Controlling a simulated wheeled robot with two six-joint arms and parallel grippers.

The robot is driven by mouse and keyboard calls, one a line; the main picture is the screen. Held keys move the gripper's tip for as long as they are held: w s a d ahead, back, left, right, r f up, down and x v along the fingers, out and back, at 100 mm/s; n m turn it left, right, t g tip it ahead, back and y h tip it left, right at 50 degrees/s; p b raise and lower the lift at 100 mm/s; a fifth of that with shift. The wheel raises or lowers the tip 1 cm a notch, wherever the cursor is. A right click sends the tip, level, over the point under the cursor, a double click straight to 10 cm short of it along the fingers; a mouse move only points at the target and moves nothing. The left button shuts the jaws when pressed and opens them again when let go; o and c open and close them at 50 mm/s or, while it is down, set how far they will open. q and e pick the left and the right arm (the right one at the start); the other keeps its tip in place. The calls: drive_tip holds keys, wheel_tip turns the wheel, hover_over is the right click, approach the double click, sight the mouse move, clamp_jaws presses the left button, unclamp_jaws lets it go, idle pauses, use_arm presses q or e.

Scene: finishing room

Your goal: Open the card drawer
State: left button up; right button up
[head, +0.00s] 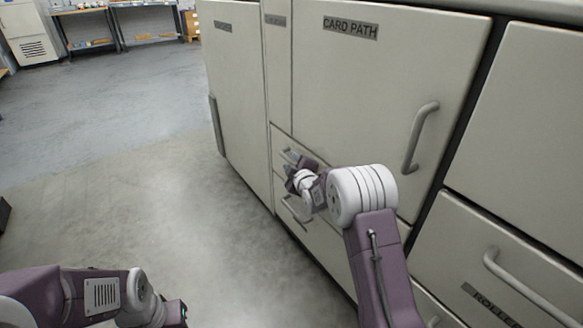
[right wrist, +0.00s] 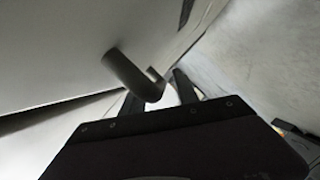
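A pale cabinet front has a door labelled CARD PATH (head: 350,27). Below that door are small drawers, an upper one with a bar handle (head: 290,157) and a lower one with a handle (head: 295,212). No drawer label is legible there. My right gripper (head: 296,172) is at the upper drawer's front, partly covering it. In the right wrist view a grey bar handle (right wrist: 130,75) reaches to between my parted dark fingers (right wrist: 158,98); I cannot tell whether they touch it. My left arm's end (head: 172,314) shows at the lower left, its fingers cut off.
A long door handle (head: 422,135) stands out right of my right arm. A drawer labelled ROLLER (head: 492,302) with a large handle (head: 520,283) is at the lower right. The grey floor (head: 130,205) left of the cabinet is clear. Benches (head: 90,30) stand far back.

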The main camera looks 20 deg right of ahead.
drive_tip(key=shift+w, duration=0.1)
clamp_jaws()
idle(1.4)
